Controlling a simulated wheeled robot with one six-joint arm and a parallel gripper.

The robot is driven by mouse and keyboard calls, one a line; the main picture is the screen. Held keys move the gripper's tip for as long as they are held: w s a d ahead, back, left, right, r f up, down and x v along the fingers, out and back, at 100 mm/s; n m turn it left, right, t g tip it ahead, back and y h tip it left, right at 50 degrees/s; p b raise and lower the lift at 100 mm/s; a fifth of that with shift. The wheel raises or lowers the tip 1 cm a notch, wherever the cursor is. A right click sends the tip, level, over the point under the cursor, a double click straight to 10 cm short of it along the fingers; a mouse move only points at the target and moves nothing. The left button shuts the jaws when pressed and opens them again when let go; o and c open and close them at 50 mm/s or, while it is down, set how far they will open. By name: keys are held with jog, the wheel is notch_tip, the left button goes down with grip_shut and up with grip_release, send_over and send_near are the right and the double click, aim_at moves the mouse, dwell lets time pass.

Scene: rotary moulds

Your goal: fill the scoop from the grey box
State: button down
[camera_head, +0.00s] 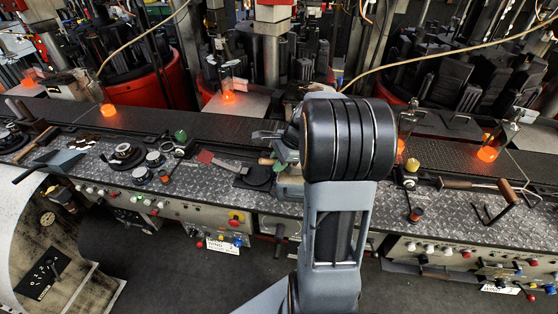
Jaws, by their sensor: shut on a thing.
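My arm stands in the middle of the view, with its large black joint toward the camera. I cannot make out the scoop for certain. A dark flat pan-like piece with a rod handle (58,160) lies at the left end of the bench, and I cannot tell what it is. No grey box shows clearly. A grey-green piece (287,150) shows just left of my arm, partly hidden by it.
A long tread-plate bench (225,200) crosses the view, with dark round moulds (124,154), a wooden-handled hammer (470,186) and other tools on it. Glowing orange pieces (228,96) stand along the machines behind. Control panels (190,212) line the front. Dark floor (160,280) is clear below.

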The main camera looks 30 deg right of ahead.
jog(key=shift+r, duration=0.1)
jog(key=shift+r+p, duration=2.35)
jog(key=shift+r, duration=0.25)
jog(key=shift+w+a+h+p, duration=0.15)
jog(key=shift+a+h+p, duration=0.35)
jog(key=shift+a, duration=0.4)
jog(key=shift+a+f+h+p, duration=0.15)
jog(key=shift+a+h+p, duration=0.4)
jog(key=shift+h, duration=0.25)
jog(key=shift+w+a+f+n+g+h+p, duration=0.1)
jog(key=shift+n+g+h+p, duration=0.1)
jog(key=shift+h, duration=0.15)
jog(key=shift+a+f+n+g+h+p, duration=0.1)
jog(key=shift+h+p, duration=0.05)
jog(key=shift+h, duration=0.2)
jog(key=shift+r, duration=0.25)
